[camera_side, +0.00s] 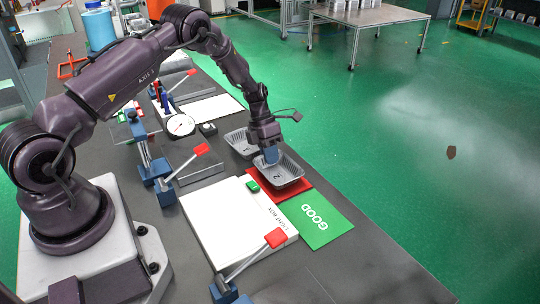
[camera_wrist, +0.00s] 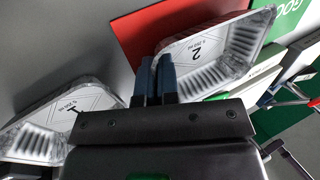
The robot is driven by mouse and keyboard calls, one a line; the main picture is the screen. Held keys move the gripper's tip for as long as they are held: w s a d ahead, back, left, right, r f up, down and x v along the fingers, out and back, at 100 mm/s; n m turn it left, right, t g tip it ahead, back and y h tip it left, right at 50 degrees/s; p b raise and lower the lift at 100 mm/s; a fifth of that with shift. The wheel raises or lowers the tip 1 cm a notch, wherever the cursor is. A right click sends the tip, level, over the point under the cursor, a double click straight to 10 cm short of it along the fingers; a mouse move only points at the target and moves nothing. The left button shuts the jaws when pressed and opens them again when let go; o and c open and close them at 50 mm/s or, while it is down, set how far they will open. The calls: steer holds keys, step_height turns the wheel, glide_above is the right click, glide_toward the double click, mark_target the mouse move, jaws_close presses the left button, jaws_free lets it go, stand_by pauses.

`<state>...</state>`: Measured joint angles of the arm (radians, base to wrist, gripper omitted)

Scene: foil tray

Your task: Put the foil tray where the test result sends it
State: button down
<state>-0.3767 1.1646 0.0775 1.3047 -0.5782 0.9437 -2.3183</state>
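A silver foil tray marked 2 (camera_side: 289,177) is over a red card (camera_side: 305,194), and in the wrist view (camera_wrist: 232,52) it is at upper right. I cannot tell whether it rests on the card. A second foil tray (camera_side: 236,144) sits just behind it; in the wrist view (camera_wrist: 35,126) it is at lower left.
A green GOOD card (camera_side: 334,230) lies in front of the red card. A white light box (camera_side: 225,225) with a green block (camera_side: 252,186) and red-handled clamps (camera_side: 276,238) stand to the left. A dial gauge (camera_side: 181,125) is farther back. The table's edge runs along the right.

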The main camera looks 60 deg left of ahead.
steer(key=shift+f, duration=0.25)
steer(key=c, duration=1.3)
jaws_free()
steer(key=shift+a, duration=0.1)
steer(key=shift+f, duration=0.1)
steer(key=shift+a, duration=0.1)
steer(key=v, duration=1.3)
steer(key=shift+d, duration=0.25)
